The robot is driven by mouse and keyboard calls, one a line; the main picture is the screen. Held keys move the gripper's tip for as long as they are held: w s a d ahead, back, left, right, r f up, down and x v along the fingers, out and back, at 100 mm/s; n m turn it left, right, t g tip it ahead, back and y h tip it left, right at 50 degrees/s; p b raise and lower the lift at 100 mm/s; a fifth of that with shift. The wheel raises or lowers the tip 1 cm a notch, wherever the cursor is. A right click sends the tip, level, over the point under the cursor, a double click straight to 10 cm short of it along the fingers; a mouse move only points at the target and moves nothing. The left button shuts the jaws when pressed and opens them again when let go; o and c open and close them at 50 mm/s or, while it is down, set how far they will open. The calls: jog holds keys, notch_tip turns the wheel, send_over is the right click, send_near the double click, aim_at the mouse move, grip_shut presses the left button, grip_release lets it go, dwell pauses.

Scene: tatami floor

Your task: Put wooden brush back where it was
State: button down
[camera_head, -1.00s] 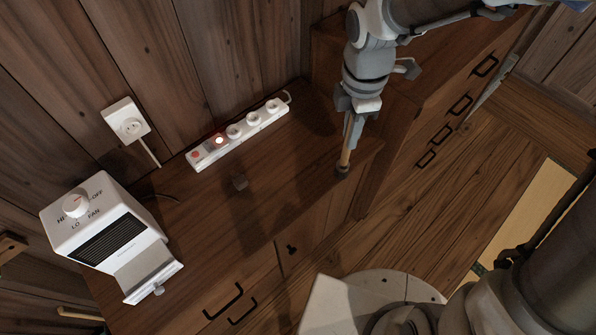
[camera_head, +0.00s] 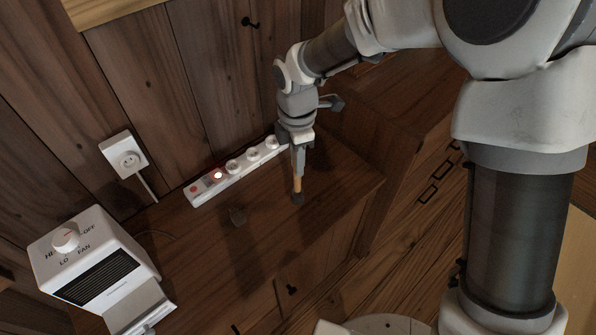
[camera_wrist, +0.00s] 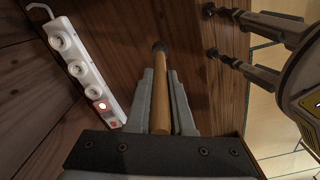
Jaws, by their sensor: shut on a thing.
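The wooden brush (camera_head: 298,187) is a thin light-brown stick with a dark lower end. My gripper (camera_head: 297,168) is shut on it and points down over the wooden cabinet top (camera_head: 330,190). The brush hangs roughly upright below the fingers. In the wrist view the brush (camera_wrist: 162,95) lies between the two grey fingers of my gripper (camera_wrist: 163,78), its dark end pointing away. I cannot tell whether that end touches the cabinet top.
A white power strip (camera_head: 232,172) with a lit red switch lies along the wall, close to my gripper. A white heater (camera_head: 95,262) stands at left. A dark hook (camera_head: 250,22) is on the wall.

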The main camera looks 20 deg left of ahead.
jog(key=shift+f+b, duration=0.35)
jog(key=shift+f, duration=1.6)
jog(key=shift+f, duration=0.2)
jog(key=c, duration=0.8)
grip_release()
jog(key=shift+r, duration=0.1)
notch_tip(320, 180, up, 12)
jog(key=shift+r+p, duration=0.1)
jog(key=shift+p, duration=0.9)
jog(key=shift+d, duration=0.1)
